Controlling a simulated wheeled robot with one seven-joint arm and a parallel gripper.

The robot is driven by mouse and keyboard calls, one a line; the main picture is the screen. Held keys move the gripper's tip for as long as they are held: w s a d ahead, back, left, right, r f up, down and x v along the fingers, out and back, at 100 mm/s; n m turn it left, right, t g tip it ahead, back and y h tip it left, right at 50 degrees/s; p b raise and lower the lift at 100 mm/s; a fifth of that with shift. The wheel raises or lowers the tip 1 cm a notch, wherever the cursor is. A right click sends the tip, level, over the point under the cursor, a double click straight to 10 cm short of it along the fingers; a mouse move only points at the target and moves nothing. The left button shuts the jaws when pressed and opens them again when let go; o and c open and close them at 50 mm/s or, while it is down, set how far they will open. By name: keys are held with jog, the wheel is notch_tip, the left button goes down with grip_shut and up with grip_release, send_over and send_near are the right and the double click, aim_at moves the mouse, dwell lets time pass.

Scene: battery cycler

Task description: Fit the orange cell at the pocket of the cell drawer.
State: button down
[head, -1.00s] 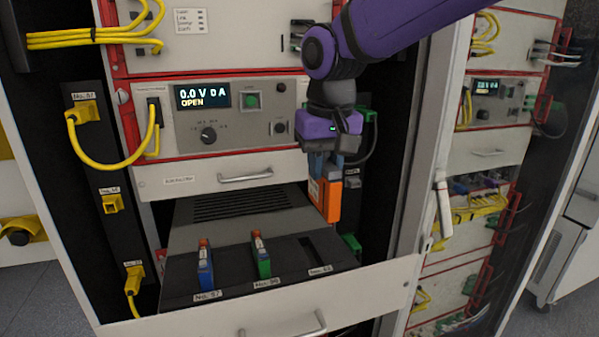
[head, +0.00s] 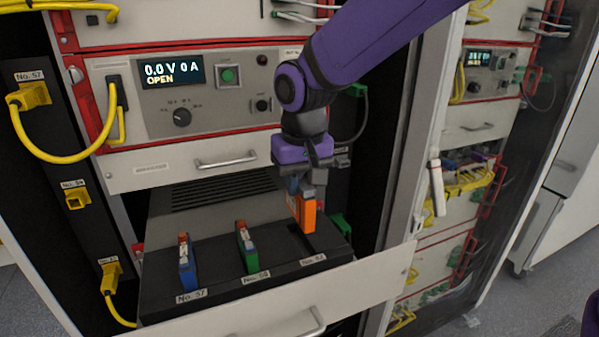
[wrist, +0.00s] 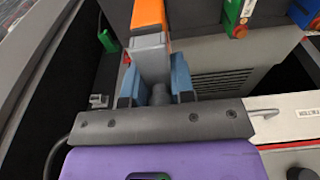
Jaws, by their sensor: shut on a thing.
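My gripper (head: 299,187) is shut on the orange cell (head: 307,215), which hangs upright below it in the head view. In the wrist view, the blue fingers of my gripper (wrist: 155,92) close on the grey end of the orange cell (wrist: 148,14). The cell drawer (head: 215,283) is pulled out, with a black top and white front. Its right-hand pocket (head: 306,247) is a dark slot behind a label. The cell's lower end is at or just above this slot; I cannot tell whether it has entered.
A blue cell (head: 186,265) and a green cell (head: 247,250) stand in the drawer's left and middle pockets. The power unit (head: 215,95) above reads 0.0 V 0 A, OPEN. A yellow cable (head: 62,165) loops at left. A cabinet post (head: 400,180) stands to the right.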

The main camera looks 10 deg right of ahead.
aim_at(301, 217)
jog(key=shift+f, duration=1.9)
jog(key=shift+s+f, duration=0.1)
jog(key=shift+f, duration=2.05)
dwell(1.0)
dwell(0.4)
jog(key=c, duration=0.9)
grip_release()
jog(key=shift+r, duration=0.1)
